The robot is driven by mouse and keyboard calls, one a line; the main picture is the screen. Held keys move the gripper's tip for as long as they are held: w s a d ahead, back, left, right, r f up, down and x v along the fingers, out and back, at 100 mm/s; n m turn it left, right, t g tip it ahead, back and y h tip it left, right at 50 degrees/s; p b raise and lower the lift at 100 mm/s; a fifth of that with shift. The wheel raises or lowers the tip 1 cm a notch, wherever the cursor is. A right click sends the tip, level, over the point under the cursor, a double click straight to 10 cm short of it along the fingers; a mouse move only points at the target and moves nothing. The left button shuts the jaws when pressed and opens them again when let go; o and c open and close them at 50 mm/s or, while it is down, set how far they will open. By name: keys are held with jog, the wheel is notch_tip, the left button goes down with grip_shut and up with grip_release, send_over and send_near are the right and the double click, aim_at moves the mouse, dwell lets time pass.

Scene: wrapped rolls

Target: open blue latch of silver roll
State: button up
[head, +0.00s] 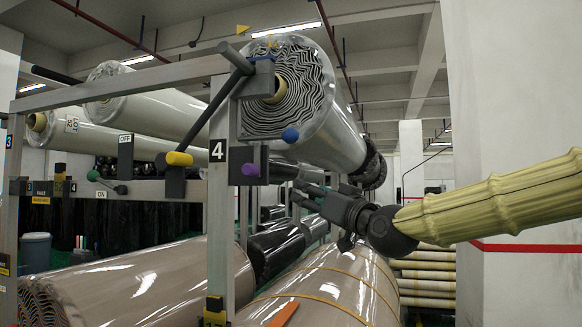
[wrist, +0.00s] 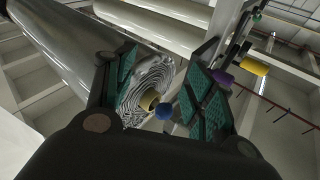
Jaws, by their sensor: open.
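The silver roll (head: 340,112) lies high on the rack, its wrinkled layered end around a yellow core facing the head camera. The blue latch knob (head: 290,135) is in front of the lower part of that end. My gripper (head: 306,196) is open and empty, below and slightly right of the blue knob, apart from it. In the wrist view the silver roll (wrist: 62,45) runs to the upper left. The blue knob (wrist: 163,111) appears between the two spread green-padded fingers (wrist: 160,92), near the yellow core. Part of the roll's end is hidden by the left finger.
A purple knob (head: 250,169) and a yellow-ended lever (head: 179,159) are on the rack left of the blue knob. A post marked 4 (head: 218,190) stands there. Brown wrapped rolls (head: 335,285) lie below my gripper. A white pillar (head: 520,150) stands at right.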

jog(key=n+t+y, duration=0.1)
jog(key=y, duration=0.1)
send_near(296, 137)
jog(key=p+x, duration=0.4)
jog(key=x, duration=0.6)
jog(key=shift+w+a+r+p, duration=0.15)
jog(key=shift+w+a+p, duration=0.1)
jog(key=shift+p, duration=0.05)
jog(key=shift+w+a+r, duration=0.15)
jog(key=shift+w+a, duration=0.25)
jog(key=shift+w, duration=0.15)
jog(key=shift+s+r, duration=0.1)
jog(key=shift+s, duration=0.1)
jog(key=c, duration=0.9)
grip_shut()
